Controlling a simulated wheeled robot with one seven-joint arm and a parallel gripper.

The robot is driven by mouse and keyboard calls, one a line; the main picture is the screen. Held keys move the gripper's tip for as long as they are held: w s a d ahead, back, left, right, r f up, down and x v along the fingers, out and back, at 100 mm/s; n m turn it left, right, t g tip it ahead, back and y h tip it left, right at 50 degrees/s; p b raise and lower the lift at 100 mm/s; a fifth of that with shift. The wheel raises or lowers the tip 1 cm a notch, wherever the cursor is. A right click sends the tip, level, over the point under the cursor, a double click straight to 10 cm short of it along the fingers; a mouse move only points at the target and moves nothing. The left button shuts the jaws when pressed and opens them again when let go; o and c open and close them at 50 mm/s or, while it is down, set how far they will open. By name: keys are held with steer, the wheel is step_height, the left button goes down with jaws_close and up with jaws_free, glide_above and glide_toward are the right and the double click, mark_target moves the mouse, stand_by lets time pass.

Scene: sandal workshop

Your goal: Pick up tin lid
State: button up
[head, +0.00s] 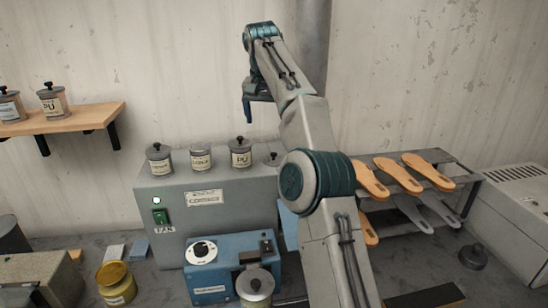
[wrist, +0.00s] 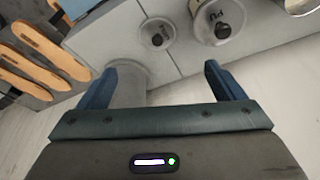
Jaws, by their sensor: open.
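A grey round tin lid with a dark knob (head: 273,158) shows on top of the grey cabinet, at the right end of the row of tins. My arm partly covers it in the head view, so I cannot tell whether a tin is under it. In the wrist view the lid (wrist: 157,33) lies beyond the fingertips, close to the lidded PU tin (wrist: 217,20). My gripper (head: 250,112) is raised above the cabinet, near the wall. In the wrist view my gripper (wrist: 160,80) is open, with nothing between its fingers, and apart from the lid.
Lidded tins (head: 200,158) stand on the grey cabinet (head: 240,205). A wooden shelf (head: 75,120) with tins is at left. A rack (head: 440,165) of sandal soles stands at right. A blue machine (head: 225,265) and a yellow tin (head: 116,285) are in front.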

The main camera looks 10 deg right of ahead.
steer(key=b, duration=0.3)
glide_above(274, 154)
steer(key=s+a, duration=0.1)
steer(key=s, duration=0.1)
step_height(274, 154, down, 8)
steer(key=shift+a+r, duration=0.1)
steer(key=shift+r, duration=0.05)
steer(key=shift+f, duration=0.25)
steer(key=f, duration=0.2)
steer(key=d+f, duration=0.1)
steer(key=shift+w+d+f, duration=0.1)
steer(key=shift+w+f, duration=0.15)
steer(key=shift+f, duration=0.05)
steer(key=shift+w+a+f, duration=0.25)
steer(key=shift+w+f, duration=0.55)
steer(key=shift+f, duration=0.2)
steer(key=shift+s+d+r, duration=0.15)
steer(key=shift+s, duration=0.05)
steer(key=shift+w, duration=0.1)
steer(key=c, duration=1)
steer(key=shift+r, duration=0.1)
steer(key=shift+c, duration=0.2)
